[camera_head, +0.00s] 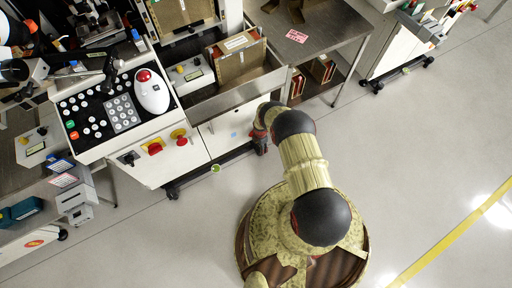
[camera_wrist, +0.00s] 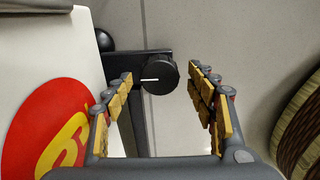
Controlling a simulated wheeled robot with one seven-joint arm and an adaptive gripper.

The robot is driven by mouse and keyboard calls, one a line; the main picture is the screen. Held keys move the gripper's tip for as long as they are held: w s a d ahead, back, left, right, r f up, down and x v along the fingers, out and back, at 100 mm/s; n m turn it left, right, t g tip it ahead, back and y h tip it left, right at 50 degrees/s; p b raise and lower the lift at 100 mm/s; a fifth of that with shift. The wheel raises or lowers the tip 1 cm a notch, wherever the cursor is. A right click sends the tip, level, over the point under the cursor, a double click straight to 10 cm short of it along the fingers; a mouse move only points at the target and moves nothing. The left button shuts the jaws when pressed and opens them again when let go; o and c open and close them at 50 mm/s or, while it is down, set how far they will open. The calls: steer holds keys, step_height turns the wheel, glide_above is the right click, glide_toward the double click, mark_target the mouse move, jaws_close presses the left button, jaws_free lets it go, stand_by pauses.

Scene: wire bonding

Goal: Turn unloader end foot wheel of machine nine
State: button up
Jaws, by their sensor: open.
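In the wrist view a round black foot wheel (camera_wrist: 160,75) with a short white line on its face sits at the end of a dark bracket (camera_wrist: 121,65) at the machine's lower edge. My gripper (camera_wrist: 161,82) is open, its yellow-padded fingers to the left and right of the wheel, with a gap on both sides. I cannot tell how far the wheel is from the fingertips in depth. In the head view my gripper (camera_head: 260,143) is low by the right end of the white machine cabinet (camera_head: 222,134), and the wheel is hidden there.
A white panel with a red-and-yellow round sticker (camera_wrist: 50,135) stands close left of the fingers. A steel table (camera_head: 318,35) with a shelf below stands right of the machine. Grey floor (camera_head: 420,150) is clear to the right.

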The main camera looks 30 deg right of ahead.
steer(key=shift+f, duration=0.55)
steer(key=c, duration=0.4)
steer(key=c, duration=0.7)
steer(key=shift+c, duration=0.3)
